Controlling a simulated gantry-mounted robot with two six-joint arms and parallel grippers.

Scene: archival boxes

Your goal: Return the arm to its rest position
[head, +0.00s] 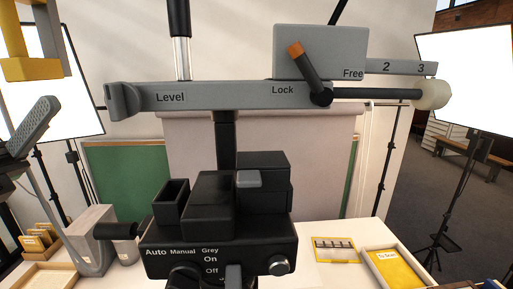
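A grey arm bar (210,96) marked "Level" and "Lock" runs across the upper middle, with a hooked left end. A grey block (320,50) marked "Free" sits above it. A black lever (308,72) with an orange tip leans up and left from a round pivot near "Lock". A black rod runs right to a pale knob (433,94). A grey ridged, finger-like piece (35,119) with dark parts at the left edge looks like part of my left gripper. It is cut off and appears to touch nothing. My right gripper is not in view.
A black camera-like unit (225,215) with dials stands below the bar. A white table (325,272) holds a grey device (92,238), a yellow-framed strip (335,250) and a tray with a yellow folder (392,270). Bright light panels stand at both sides. A yellow block (30,69) hangs upper left.

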